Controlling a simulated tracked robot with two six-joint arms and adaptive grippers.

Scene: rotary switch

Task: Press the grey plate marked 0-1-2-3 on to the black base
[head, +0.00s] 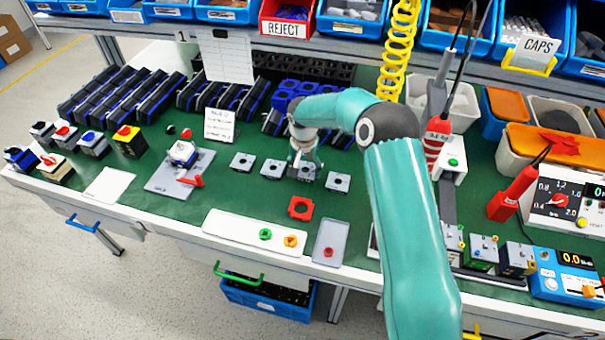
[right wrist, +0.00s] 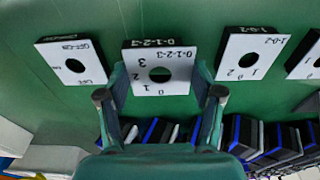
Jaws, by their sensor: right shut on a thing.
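The grey plate marked 0-1-2-3 (right wrist: 143,72) is a square with a round hole, seen upside down in the right wrist view. In the head view it lies under my right gripper (head: 305,163), which partly covers it. The fingers of the right gripper (right wrist: 161,96) are at the two sides of this plate and shut on it. I cannot tell whether the plate is clear of the green table. A blue and dark unit with a pale top (head: 183,151) sits on a grey fixture (head: 160,181) at the left; I cannot tell whether it is the black base. My left gripper is not in view.
Similar grey plates lie beside the held one: one marked 1-0-2 (right wrist: 232,75) and others (head: 338,181). Rows of black and blue parts (head: 225,95) stand behind. A red square part (head: 300,208) and a white tray (head: 225,228) lie in front. A red screwdriver (head: 437,135) hangs right.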

